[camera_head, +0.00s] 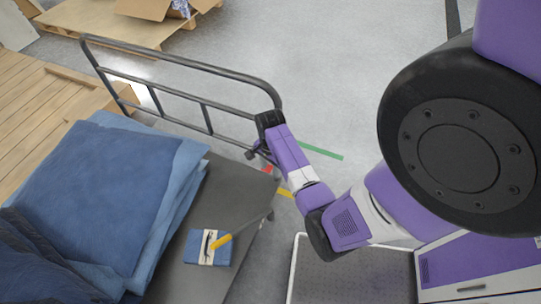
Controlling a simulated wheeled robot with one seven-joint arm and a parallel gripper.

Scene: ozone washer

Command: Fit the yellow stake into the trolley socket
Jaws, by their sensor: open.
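A short yellow piece (221,242), which may be the stake, lies on a blue packet on the dark trolley deck (205,283). A thin grey rod seems to run from it towards the deck's right edge; I cannot tell whether they are one thing. My gripper (267,119) is at the far right end of the trolley's tubular rail, well away from the yellow piece. Its fingers are small and hard to make out, and I see nothing held in it. I cannot make out a socket; my arm hides part of the trolley's far right corner.
Blue folded cloth (88,195) covers the deck's left side. The trolley rail (185,64) stands along the far side. Wooden pallets (100,20) lie at the far left. A grey tray-like surface with a white rim (296,262) is at the lower right. Coloured tape (320,150) marks the floor.

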